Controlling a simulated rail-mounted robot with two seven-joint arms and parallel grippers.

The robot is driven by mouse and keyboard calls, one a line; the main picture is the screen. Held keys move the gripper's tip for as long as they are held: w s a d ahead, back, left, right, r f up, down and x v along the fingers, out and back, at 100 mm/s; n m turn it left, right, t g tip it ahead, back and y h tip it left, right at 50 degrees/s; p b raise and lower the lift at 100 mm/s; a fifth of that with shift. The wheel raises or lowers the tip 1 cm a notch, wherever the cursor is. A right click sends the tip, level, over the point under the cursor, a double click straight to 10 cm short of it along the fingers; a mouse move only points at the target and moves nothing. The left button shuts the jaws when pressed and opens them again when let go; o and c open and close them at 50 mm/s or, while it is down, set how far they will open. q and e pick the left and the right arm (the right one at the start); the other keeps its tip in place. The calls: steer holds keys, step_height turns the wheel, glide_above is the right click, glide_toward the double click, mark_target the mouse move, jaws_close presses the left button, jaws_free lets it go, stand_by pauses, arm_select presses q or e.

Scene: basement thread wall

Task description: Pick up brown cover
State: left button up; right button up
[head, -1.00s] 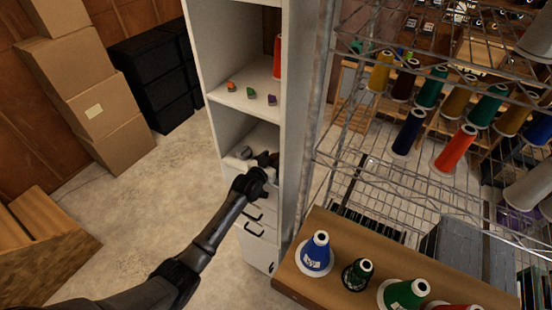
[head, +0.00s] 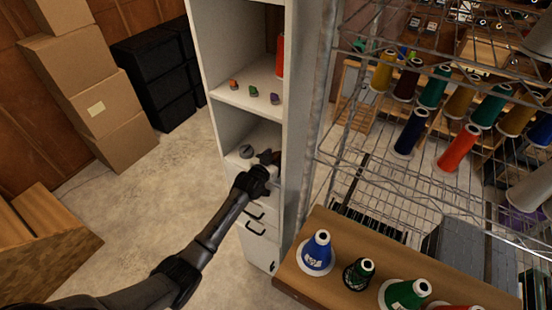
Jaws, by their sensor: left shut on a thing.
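My left gripper (head: 267,162) is inside the lower open compartment of the white cabinet (head: 242,110), close to its right wall. It is shut on a small reddish-brown thing (head: 268,156), which looks like the brown cover. My gripper hides much of it, and its shape is too small to make out. A small grey round thing (head: 246,151) sits on the same shelf, left of my fingers and apart from them. My right gripper is not in view.
Small orange, green and purple things and a red spool (head: 280,56) stand on the shelf above. Drawers are below. A wire rack (head: 335,110) and a wooden board (head: 300,276) with thread cones are right. Boxes (head: 103,105) stand left; the floor between is clear.

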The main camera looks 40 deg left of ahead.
arm_select(q)
steer(key=shift+s+r, duration=0.1)
steer(key=shift+r, duration=0.05)
steer(key=r, duration=0.2)
steer(key=r+b, duration=0.1)
steer(key=r, duration=0.3)
steer(key=shift+s+r, duration=0.2)
steer(key=shift+s, duration=0.1)
steer(key=f+b+v, duration=0.3)
steer(key=v, duration=1.6)
steer(key=shift+s, duration=0.15)
steer(key=shift+d, duration=0.1)
